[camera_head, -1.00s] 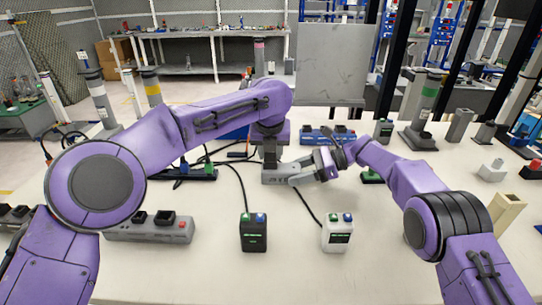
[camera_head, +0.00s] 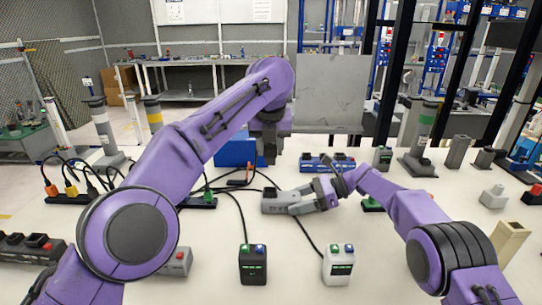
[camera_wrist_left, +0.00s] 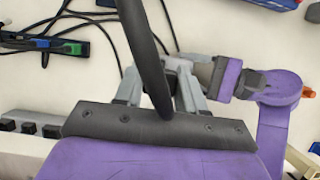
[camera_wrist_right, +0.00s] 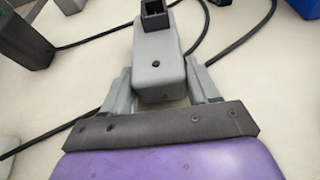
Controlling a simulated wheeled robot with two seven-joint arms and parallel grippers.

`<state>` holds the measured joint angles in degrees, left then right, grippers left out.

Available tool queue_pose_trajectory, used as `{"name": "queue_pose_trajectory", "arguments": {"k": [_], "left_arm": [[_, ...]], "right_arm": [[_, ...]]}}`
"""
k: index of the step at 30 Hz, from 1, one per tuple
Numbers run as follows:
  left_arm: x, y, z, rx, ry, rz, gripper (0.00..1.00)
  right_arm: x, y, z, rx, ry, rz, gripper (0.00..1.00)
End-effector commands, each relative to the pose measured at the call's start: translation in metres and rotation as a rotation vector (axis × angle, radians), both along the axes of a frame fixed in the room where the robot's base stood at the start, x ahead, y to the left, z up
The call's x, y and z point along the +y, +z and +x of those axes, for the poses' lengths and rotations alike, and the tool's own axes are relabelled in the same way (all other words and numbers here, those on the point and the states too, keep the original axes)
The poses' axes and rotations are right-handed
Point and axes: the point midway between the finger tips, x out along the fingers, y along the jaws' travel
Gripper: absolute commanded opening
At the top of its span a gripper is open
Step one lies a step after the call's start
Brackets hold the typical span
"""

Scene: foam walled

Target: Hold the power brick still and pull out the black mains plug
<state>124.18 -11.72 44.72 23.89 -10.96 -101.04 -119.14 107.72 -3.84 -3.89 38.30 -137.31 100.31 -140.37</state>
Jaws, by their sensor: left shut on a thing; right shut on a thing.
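The grey power brick (camera_head: 275,202) lies on the table. My right gripper (camera_head: 318,198) is shut on it from the right. In the right wrist view the brick (camera_wrist_right: 160,65) sits between both fingers, and the dark square inlet (camera_wrist_right: 155,14) at its far end looks open, with no plug in it. My left gripper (camera_head: 270,152) is above the brick, pointing down. In the left wrist view its fingers (camera_wrist_left: 160,90) are shut on the black mains plug, whose thick black cable (camera_wrist_left: 145,40) crosses the picture; the plug body is mostly hidden.
Black and white boxes (camera_head: 253,265) (camera_head: 338,265) with green and blue tops stand in front. A power strip with coloured plugs (camera_head: 200,201) lies left, with loose cables around it. A blue box (camera_head: 237,150) stands behind. Grey posts (camera_head: 422,135) stand at the back right. The table between is partly clear.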

Motion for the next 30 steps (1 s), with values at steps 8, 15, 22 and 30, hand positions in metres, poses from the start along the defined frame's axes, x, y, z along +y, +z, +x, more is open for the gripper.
{"name": "queue_pose_trajectory", "arguments": {"k": [8, 15, 22, 30], "left_arm": [[0.000, 0.000, 0.000, 0.000, 0.001, 0.000, 0.09], [0.000, 0.000, 0.000, 0.000, 0.001, 0.000, 0.09], [0.000, 0.000, 0.000, 0.000, 0.001, 0.000, 0.09], [0.000, 0.000, 0.000, 0.000, 0.001, 0.000, 0.09]], "right_arm": [[0.000, 0.000, 0.000, 0.000, 0.000, 0.000, 0.79], [0.000, 0.000, 0.000, 0.000, 0.000, 0.000, 0.90], [-0.018, 0.008, 0.001, -0.002, -0.002, -0.001, 0.90], [-0.082, 0.033, 0.003, -0.001, -0.003, 0.001, 0.90]]}}
